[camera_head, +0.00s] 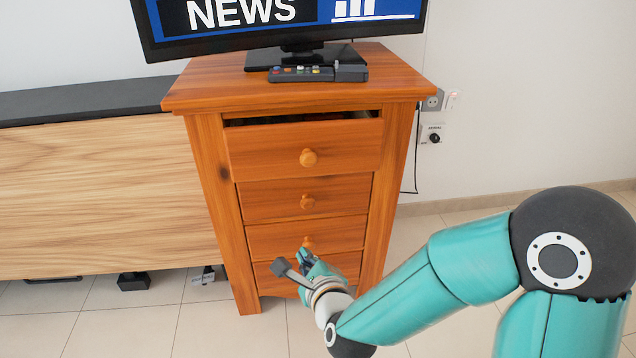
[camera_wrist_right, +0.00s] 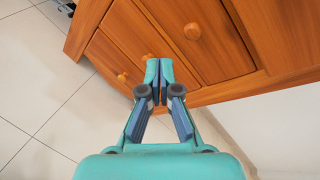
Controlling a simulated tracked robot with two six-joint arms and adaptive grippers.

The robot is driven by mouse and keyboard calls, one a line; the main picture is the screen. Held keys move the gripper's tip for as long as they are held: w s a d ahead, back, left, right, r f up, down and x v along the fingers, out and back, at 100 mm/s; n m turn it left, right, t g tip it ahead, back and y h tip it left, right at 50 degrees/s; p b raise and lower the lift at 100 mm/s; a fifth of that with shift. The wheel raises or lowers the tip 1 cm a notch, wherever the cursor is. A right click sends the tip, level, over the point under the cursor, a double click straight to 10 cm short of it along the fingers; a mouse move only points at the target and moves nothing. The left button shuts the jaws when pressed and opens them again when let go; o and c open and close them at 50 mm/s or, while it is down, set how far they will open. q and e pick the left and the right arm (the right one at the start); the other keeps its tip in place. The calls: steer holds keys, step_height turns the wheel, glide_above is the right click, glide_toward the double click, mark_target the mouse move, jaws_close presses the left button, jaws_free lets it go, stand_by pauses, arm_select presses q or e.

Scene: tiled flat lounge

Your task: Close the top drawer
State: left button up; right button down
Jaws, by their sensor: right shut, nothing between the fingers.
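The wooden chest of drawers (camera_head: 394,150) stands against the wall. Its top drawer (camera_head: 262,150) is partly open, sticking out with a dark gap above its front; it has a round knob (camera_head: 308,157). The drawers below look shut. My right gripper (camera_head: 303,262) is low in front of the lower drawers, below the top drawer, with its fingers shut and empty. In the right wrist view the shut fingers (camera_wrist_right: 158,66) point at the chest's drawer fronts and knobs. Whether they touch the chest I cannot tell. My left gripper is not in view.
A television (camera_head: 280,20) showing news stands on the chest with a remote (camera_head: 315,74) in front of it. A long wooden cabinet (camera_head: 100,195) with a dark top stands to the left. Wall sockets (camera_head: 432,102) are on the right. The tiled floor (camera_head: 130,325) at front left is clear.

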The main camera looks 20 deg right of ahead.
steer(key=s+d+r+m+t+h+b, duration=0.1)
steer(key=s+d+r+m+t+h, duration=0.15)
steer(key=r+m, duration=0.85)
arm_select(q)
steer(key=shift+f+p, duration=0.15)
steer(key=shift+p, duration=0.45)
arm_select(e)
steer(key=h, duration=0.1)
glide_toward(318, 170)
steer(key=shift+m+t, duration=0.3)
steer(key=shift+t, duration=0.15)
steer(key=w+r, duration=0.3)
steer(key=r, duration=0.1)
steer(key=shift+w, duration=0.35)
